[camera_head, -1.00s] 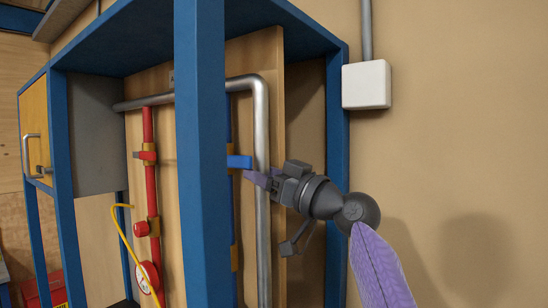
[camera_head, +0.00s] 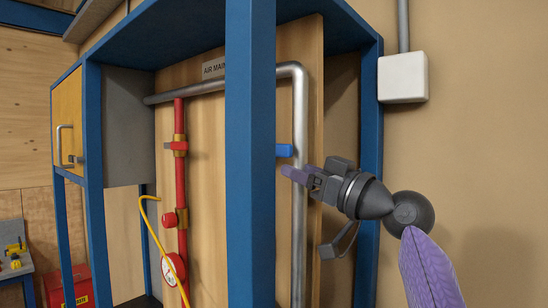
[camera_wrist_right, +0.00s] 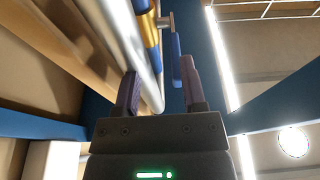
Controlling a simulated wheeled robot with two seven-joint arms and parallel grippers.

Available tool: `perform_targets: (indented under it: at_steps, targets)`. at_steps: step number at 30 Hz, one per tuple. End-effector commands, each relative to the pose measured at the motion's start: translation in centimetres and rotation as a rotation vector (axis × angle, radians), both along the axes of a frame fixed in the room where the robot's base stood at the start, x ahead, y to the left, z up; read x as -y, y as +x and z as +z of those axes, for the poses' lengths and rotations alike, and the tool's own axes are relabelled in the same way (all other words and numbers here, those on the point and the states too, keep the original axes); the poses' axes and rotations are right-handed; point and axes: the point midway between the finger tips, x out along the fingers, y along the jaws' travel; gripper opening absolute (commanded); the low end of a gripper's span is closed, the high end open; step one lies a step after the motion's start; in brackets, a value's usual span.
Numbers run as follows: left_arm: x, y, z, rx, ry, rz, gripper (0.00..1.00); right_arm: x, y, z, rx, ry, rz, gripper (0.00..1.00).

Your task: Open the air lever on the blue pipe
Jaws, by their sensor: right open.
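The blue lever (camera_head: 284,150) sticks out to the right from behind a blue frame post, close to a grey metal pipe. The post hides the blue pipe in the head view. In the right wrist view the blue pipe (camera_wrist_right: 140,5) shows at the top, with a brass valve (camera_wrist_right: 151,38) and the blue lever (camera_wrist_right: 177,66) below it. My right gripper (camera_head: 288,171) is open, its fingertips just below the lever. In the right wrist view the lever lies close beside the right finger of my gripper (camera_wrist_right: 161,90); contact cannot be told. My left gripper is out of view.
The blue frame post (camera_head: 250,150) stands left of my right gripper. The grey pipe (camera_head: 299,215) runs down beside the fingers. A red pipe (camera_head: 180,130) with a red lever and a yellow hose (camera_head: 152,232) are further left. A white box (camera_head: 403,77) is on the wall.

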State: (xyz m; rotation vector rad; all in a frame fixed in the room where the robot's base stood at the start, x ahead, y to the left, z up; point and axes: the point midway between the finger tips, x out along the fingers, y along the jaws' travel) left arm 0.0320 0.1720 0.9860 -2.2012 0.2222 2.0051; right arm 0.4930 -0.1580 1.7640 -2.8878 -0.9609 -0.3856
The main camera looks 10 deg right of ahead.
Motion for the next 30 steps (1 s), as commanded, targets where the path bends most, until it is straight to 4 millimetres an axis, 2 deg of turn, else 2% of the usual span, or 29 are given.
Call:
perform_targets:
  at_steps: [3,19,30]
  targets:
    - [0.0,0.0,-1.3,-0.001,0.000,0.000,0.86,0.7,-0.8,-0.9,-0.001,-0.002,-0.003,0.53]
    - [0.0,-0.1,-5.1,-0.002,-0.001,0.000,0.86,3.7,-4.6,-3.0,-0.004,-0.005,-0.005,0.53]
    - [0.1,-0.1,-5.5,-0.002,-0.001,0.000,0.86,4.2,-5.4,-3.1,-0.006,-0.006,-0.003,0.53]
